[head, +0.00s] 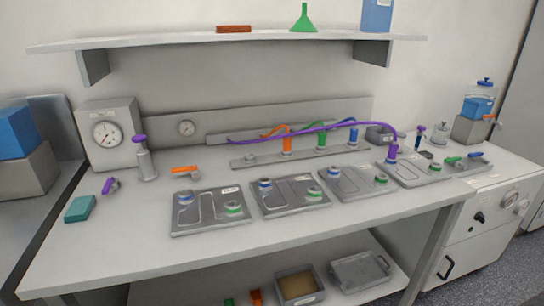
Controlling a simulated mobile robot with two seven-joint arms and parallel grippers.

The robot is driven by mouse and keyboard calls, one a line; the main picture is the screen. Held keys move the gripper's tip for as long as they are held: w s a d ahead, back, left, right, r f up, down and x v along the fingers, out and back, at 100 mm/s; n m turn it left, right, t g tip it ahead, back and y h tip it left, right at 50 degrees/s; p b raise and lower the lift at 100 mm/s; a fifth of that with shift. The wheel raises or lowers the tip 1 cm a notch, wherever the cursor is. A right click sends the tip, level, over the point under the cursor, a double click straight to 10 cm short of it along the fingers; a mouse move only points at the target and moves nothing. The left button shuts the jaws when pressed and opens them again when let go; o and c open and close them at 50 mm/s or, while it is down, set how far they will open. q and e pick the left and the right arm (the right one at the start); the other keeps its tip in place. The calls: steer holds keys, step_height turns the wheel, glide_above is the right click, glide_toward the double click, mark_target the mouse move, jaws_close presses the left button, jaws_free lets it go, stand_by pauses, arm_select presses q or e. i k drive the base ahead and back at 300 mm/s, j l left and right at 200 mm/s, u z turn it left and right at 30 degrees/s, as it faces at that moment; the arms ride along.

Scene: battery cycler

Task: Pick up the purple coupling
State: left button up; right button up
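A purple coupling (392,152) stands upright at the end of a purple hose (330,124), on the back part of the rightmost flat grey plate (408,177). The hose arches from the back rail to the left and comes down into the coupling from above. A smaller loose purple piece (110,185) with a grey end lies on the bench at the left. A purple knob (139,139) tops a grey pump-like stand. Neither of my grippers is in view.
Orange (287,140), green (321,139) and blue (353,136) couplings stand along a grey strip behind the plates. Several flat plates with fittings line the bench (130,240). A shelf (200,38) overhangs the back. The front left bench is mostly clear, beside a teal block (80,208).

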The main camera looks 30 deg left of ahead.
mark_target(393, 147)
steer(key=i+u, duration=0.15)
steer(key=u, duration=0.2)
steer(key=i+l+u, duration=0.1)
steer(key=u, duration=0.2)
steer(key=i+l+u, duration=0.15)
steer(key=u, duration=0.2)
